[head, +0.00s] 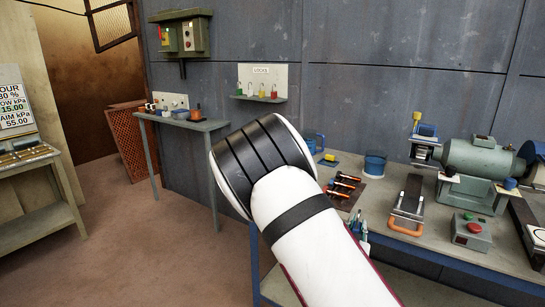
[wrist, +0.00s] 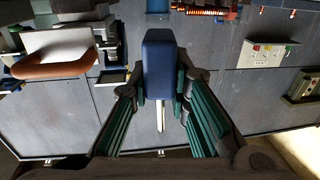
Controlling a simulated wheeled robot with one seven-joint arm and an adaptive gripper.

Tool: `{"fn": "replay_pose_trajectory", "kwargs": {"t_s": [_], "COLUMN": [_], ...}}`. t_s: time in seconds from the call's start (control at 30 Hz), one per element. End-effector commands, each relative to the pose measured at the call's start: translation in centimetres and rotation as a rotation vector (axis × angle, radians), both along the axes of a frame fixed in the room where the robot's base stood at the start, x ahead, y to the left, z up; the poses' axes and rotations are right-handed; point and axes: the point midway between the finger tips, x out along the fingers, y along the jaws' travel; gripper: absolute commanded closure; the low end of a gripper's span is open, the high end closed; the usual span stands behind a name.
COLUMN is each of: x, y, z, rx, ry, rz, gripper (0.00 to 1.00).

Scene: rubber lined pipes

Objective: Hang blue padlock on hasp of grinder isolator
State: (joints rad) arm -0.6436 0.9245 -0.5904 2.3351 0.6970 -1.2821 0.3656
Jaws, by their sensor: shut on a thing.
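In the wrist view my gripper (wrist: 160,100) is shut on the blue padlock (wrist: 160,58), with its green-padded fingers on either side. A pale shackle (wrist: 160,118) shows below the blue body, toward my wrist. In the head view my arm hides the gripper and the padlock. Two switch boxes hang on the wall at upper left: one with a red and yellow switch (head: 166,36) and a grey one (head: 193,36). I cannot tell which is the grinder isolator, and no hasp can be made out. Wall boxes also show at the wrist view's right edge (wrist: 304,84).
A LOCKS board (head: 264,76) with several coloured padlocks is on the wall right of the switch boxes. A narrow shelf table (head: 185,122) stands below them. The workbench (head: 380,215) at right carries a green motor machine (head: 475,157) and tools. Floor at left (head: 130,215) is clear.

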Motion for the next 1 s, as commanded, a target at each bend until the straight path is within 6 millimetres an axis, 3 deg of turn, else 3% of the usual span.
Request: {"fn": "replay_pose_trajectory", "kwargs": {"t_s": [0.1,0.3,0.5,0.67,0.8,1.0], "x": [-1.4,-3.8,-5.2,-3.6,-1.2,0.3], "y": [1.7,5.1,6.9,5.9,3.4,0.2], "z": [0.9,0.7,0.3,0.1,0.1,-0.4], "rx": [-0.003,-0.002,-0.001,0.001,0.004,0.002], "ry": [0.007,0.005,0.000,-0.007,-0.008,-0.005], "rz": [0.142,0.371,0.479,0.408,0.240,0.007], "gripper": [1.00,1.00,1.00,1.00,1.00,1.00]}}
